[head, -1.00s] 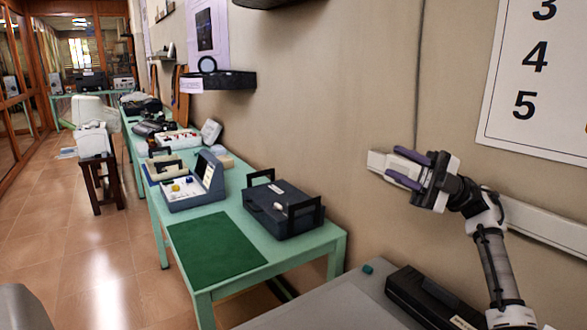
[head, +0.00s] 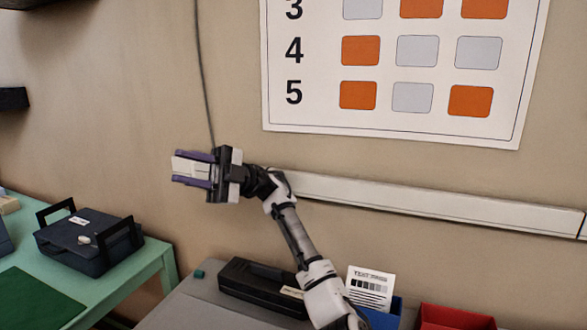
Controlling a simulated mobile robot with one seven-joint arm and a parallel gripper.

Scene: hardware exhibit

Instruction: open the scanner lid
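I cannot tell for certain which thing is the scanner. A black, long, low device (head: 262,287) with a pale label lies on the grey desk, below and right of my gripper. A dark blue-grey case (head: 88,240) with two upright black handles sits on the green table at the left, and its top looks shut. My gripper (head: 178,167) is raised in front of the wall, pointing left.
The grey desk (head: 195,305) carries a small teal block (head: 199,274), a blue bin (head: 385,315) with a test card (head: 369,287), and a red bin (head: 455,318). A green mat (head: 35,298) lies on the green table. A numbered chart (head: 400,130) hangs on the wall.

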